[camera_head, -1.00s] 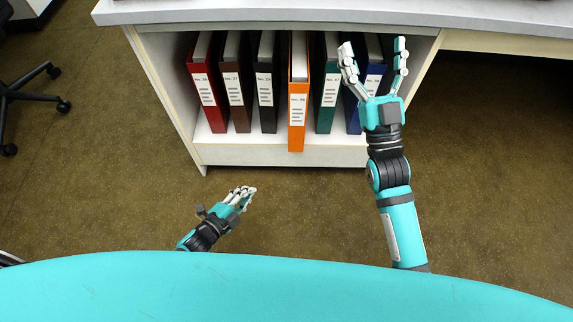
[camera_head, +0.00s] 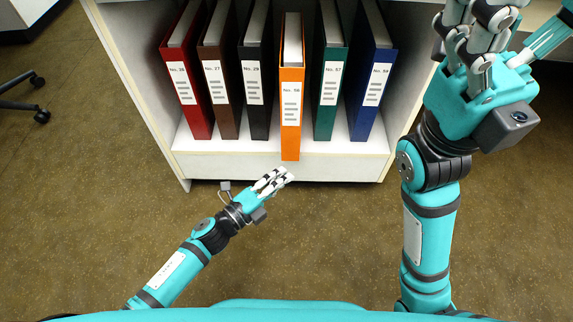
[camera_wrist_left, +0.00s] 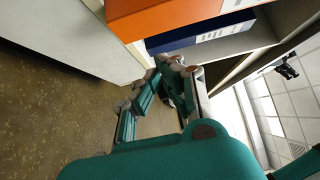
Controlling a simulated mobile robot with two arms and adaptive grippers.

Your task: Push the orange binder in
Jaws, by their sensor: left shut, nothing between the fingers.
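The orange binder (camera_head: 290,108) stands upright in the shelf and sticks out in front of the other binders, past the shelf's front edge. It also fills the top of the left wrist view (camera_wrist_left: 165,16), close to the camera. My left gripper (camera_head: 281,178) is shut and empty, just in front of and below the orange binder's lower end in the head view, apparently apart from it. My right gripper (camera_head: 508,22) is at the upper right, its fingers spread wide and empty, partly cut off by the frame's top edge.
Red (camera_head: 185,85), brown (camera_head: 222,85) and black (camera_head: 256,85) binders stand left of the orange one; green (camera_head: 328,90) and blue (camera_head: 370,90) ones stand right. The shelf's front board (camera_head: 230,166) runs below them. The floor in front is clear.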

